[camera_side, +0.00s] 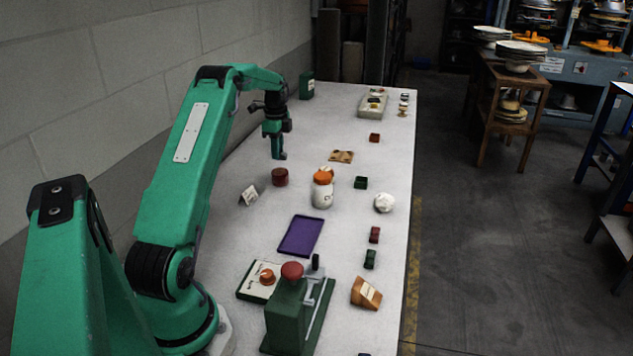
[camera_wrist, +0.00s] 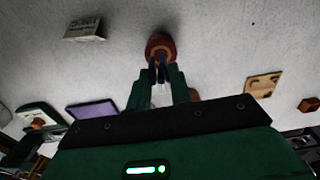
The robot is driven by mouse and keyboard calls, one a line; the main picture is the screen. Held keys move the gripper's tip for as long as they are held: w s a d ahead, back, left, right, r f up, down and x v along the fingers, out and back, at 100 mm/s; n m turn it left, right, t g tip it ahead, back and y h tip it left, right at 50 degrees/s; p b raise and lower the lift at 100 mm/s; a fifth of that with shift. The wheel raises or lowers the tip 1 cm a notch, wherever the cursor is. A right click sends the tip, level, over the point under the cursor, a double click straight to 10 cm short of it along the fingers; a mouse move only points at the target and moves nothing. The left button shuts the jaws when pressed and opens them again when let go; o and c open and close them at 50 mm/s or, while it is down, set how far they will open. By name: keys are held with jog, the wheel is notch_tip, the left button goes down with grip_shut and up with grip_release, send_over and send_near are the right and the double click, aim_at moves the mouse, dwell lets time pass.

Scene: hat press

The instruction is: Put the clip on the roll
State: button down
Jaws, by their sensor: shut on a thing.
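My gripper (camera_wrist: 160,83) points down over the table and is shut on a small dark two-pronged piece (camera_wrist: 158,70), which I take to be the clip. In the side view my gripper (camera_side: 279,155) hangs above and just behind a short dark red cylinder (camera_side: 280,177), which looks like the roll. The roll (camera_wrist: 160,46) also shows in the wrist view, just beyond the prongs, which overlap its near edge in the picture. I cannot tell whether they touch it. The clip's rear part is hidden between the fingers.
A white sign card (camera_side: 249,195) stands left of the roll. An orange-topped white jar (camera_side: 323,199) is to its right. A purple tray (camera_side: 301,236), a green press (camera_side: 292,312) and a wooden block (camera_side: 366,293) are nearer the camera. A wooden plate (camera_side: 341,156) lies behind.

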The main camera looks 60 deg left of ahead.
jog(key=shift+a+f, duration=0.15)
jog(key=shift+f, duration=1.95)
jog(key=shift+f, duration=0.1)
jog(key=c, duration=1.3)
grip_release()
jog(key=shift+o, duration=0.2)
notch_tip(320, 180, up, 12)
jog(key=shift+r, duration=0.15)
